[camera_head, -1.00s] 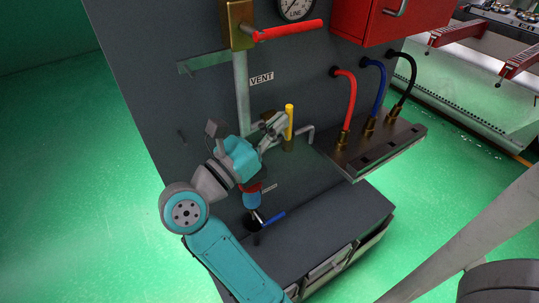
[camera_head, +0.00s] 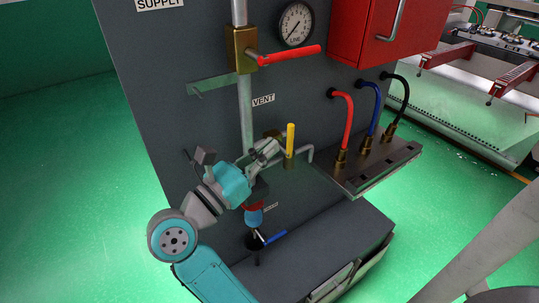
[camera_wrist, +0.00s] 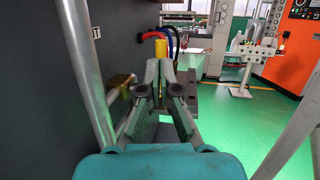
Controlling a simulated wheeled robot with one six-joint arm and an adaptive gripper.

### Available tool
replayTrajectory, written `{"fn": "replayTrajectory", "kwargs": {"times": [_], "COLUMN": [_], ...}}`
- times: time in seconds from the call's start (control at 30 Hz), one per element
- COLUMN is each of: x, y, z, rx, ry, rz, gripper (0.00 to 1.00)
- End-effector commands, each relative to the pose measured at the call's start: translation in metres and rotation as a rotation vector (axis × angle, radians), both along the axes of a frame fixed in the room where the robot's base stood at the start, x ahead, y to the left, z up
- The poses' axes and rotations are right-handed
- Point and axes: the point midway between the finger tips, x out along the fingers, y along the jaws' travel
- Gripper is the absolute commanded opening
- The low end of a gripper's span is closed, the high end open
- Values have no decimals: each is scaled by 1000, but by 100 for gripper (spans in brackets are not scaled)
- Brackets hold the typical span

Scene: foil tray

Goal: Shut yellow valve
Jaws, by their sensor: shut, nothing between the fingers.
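The yellow valve handle (camera_head: 290,140) stands upright above its brass body (camera_head: 289,162) on the thin pipe low on the grey panel. My gripper (camera_head: 276,146) is just left of the handle, with its fingers shut and empty. A small gap seems to separate the fingertips from the handle. In the wrist view the yellow handle (camera_wrist: 161,48) shows just beyond the fingertips (camera_wrist: 160,66), its lower part hidden behind them.
A red lever (camera_head: 290,55) on a brass valve sits above, beside the gauge (camera_head: 296,24). Red, blue and black hoses rise from a metal shelf (camera_head: 375,165) to the right. A blue-handled valve (camera_head: 273,237) is below. A vertical pipe (camera_wrist: 88,75) runs close on the left.

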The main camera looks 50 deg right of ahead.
Motion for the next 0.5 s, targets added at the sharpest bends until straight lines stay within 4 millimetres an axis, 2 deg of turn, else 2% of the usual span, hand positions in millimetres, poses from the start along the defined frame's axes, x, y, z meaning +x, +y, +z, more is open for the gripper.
{"fn": "replayTrajectory", "kwargs": {"times": [0.5], "x": [6], "y": [85], "z": [0], "rx": [1], "ry": [2], "rz": [3], "gripper": [0]}}
